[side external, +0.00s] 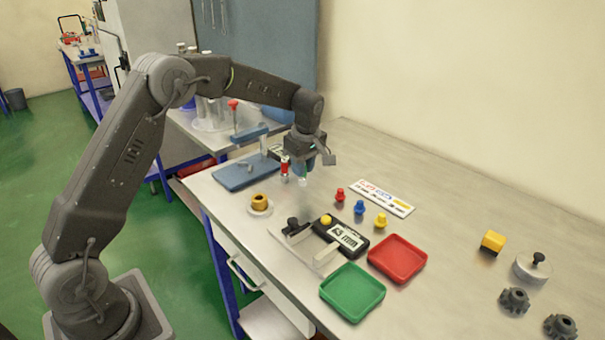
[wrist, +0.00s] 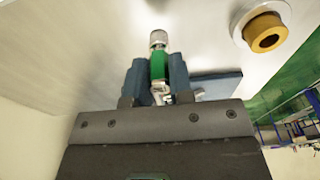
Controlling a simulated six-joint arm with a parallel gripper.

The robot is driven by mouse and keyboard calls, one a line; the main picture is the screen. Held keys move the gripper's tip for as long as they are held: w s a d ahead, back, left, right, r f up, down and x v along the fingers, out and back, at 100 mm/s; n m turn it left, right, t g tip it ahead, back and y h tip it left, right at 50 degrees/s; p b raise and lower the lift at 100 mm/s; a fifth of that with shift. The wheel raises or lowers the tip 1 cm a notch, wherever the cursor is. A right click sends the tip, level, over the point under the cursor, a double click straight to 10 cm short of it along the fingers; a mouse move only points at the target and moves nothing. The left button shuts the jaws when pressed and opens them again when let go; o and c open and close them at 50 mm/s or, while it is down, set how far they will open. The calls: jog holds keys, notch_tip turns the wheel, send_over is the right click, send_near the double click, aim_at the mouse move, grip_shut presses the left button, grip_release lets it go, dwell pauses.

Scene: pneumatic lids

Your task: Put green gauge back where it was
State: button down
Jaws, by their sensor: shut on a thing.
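The green gauge shows in the wrist view (wrist: 158,67) as a green body with a silver knurled end, clasped between the two blue fingers of my gripper (wrist: 157,72). In the side view my gripper (side external: 308,163) points down near the back of the bench, and the pale end of the gauge (side external: 303,182) shows under it. I cannot tell whether that end touches the bench. A red and silver gauge (side external: 285,170) stands upright just left of my gripper. The blue plate (side external: 236,180) lies farther left.
A brass ring on a white dish (side external: 259,211) is front left. Small red, blue and yellow pegs (side external: 381,221) stand beside a label strip (side external: 383,198). The right rear is clear.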

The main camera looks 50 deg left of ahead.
jog(key=shift+f, duration=1.2)
jog(key=shift+f, duration=0.1)
jog(key=c, duration=1)
grip_release()
